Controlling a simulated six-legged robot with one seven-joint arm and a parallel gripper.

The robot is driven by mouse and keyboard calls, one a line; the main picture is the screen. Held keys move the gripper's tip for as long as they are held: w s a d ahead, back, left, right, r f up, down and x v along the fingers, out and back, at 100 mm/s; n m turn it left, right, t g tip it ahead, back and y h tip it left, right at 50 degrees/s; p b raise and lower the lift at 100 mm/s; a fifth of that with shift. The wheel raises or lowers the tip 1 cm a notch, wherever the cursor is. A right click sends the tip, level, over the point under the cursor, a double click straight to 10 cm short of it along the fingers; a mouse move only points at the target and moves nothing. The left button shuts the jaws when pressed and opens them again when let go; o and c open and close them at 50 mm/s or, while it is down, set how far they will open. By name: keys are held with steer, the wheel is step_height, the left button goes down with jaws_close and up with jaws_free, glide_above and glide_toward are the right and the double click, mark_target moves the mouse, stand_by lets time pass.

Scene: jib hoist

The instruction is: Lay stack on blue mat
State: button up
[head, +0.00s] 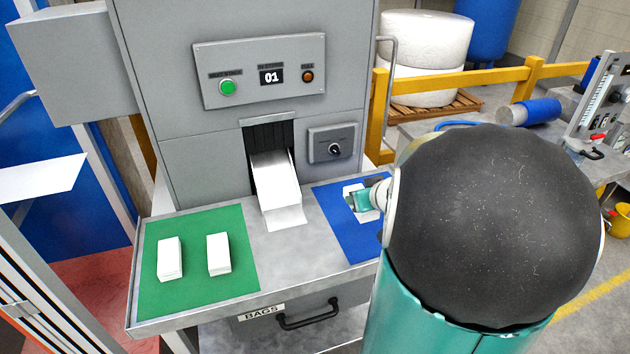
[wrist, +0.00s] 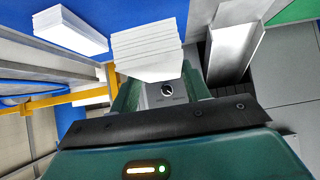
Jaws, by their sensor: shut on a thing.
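My gripper (head: 362,201) is over the blue mat (head: 345,232) on the right of the bench, partly hidden by my arm. In the wrist view it is shut on a white stack (wrist: 147,50) of thin layers. I cannot tell whether this stack touches the mat. Another white stack (wrist: 68,28) lies on the blue mat (wrist: 125,12), apart from the held one. In the head view, white patches show around my fingers, but I cannot tell the two stacks apart. Two more white stacks, a left one (head: 170,259) and a right one (head: 219,254), lie on the green mat (head: 190,290).
A grey machine (head: 180,100) with a display reading 01 stands behind the bench. Its white chute (head: 275,185) comes down between the mats. A knob box (head: 332,143) is above the blue mat. A yellow rail (head: 450,85) runs behind. Bare metal lies between the mats.

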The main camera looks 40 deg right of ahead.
steer(key=w+d+f, duration=0.1)
steer(key=f, duration=0.1)
steer(key=d+f, duration=0.1)
steer(key=w+d+f, duration=0.1)
steer(key=f, duration=0.1)
steer(key=shift+w+d+f, duration=0.25)
steer(key=shift+w+f, duration=0.05)
steer(key=shift+w, duration=0.05)
steer(key=shift+f, duration=1.45)
steer(key=shift+f, duration=0.1)
steer(key=o, duration=1)
